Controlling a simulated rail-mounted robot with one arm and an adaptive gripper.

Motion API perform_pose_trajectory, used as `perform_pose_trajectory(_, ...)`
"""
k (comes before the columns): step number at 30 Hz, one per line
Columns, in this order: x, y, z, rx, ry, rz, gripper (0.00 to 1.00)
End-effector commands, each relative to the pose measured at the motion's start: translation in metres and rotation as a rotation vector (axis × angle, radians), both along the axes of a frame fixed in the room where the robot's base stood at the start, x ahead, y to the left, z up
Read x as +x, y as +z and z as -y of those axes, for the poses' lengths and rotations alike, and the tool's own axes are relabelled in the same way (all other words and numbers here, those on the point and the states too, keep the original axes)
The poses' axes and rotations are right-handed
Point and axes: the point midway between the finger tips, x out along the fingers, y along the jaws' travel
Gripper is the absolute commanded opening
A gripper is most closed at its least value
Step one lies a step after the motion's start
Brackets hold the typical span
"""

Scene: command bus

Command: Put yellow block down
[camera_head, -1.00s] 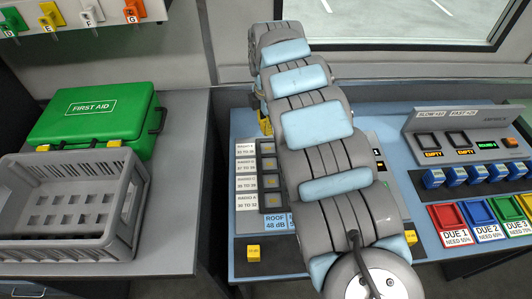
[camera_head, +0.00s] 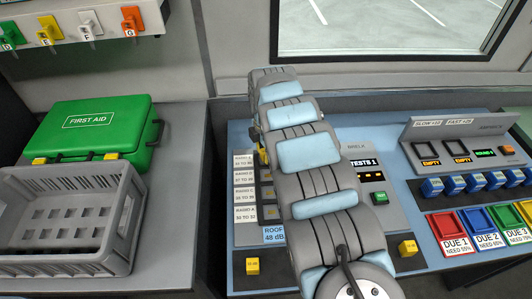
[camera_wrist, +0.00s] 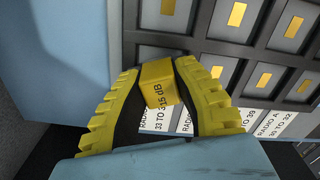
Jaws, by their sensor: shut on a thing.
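My gripper (camera_wrist: 158,100) has yellow ridged fingers and is shut on a yellow block (camera_wrist: 158,84) marked in dB. In the wrist view the block sits between the fingertips, beside the panel of radio slots (camera_wrist: 240,12). In the head view my arm hides most of the gripper; a bit of yellow (camera_head: 262,154) shows at the arm's left edge, by the label column. Whether the block touches the panel, I cannot tell. Two other yellow blocks, one at the left front (camera_head: 252,266) and one at the right front (camera_head: 408,248), sit on the blue console (camera_head: 235,135).
A grey crate (camera_head: 125,225) and a green first aid case (camera_head: 90,130) stand on the left bench. Coloured trays (camera_head: 449,231) and a row of blue blocks (camera_head: 432,187) lie at right. A green button (camera_head: 379,198) is right of my arm.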

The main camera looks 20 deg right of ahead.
Motion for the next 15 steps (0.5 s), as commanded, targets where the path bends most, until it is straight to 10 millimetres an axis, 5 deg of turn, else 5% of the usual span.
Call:
perform_pose_trajectory(7,0.0001,-0.0027,0.0001,0.000,0.000,0.001,0.00)
perform_pose_trajectory(8,0.0002,-0.0025,0.0002,0.000,0.000,0.001,0.34)
perform_pose_trajectory(9,0.0002,-0.0023,0.0003,0.000,0.000,0.001,0.46)
perform_pose_trajectory(15,0.0002,-0.0024,0.0003,0.000,0.000,0.001,0.48)
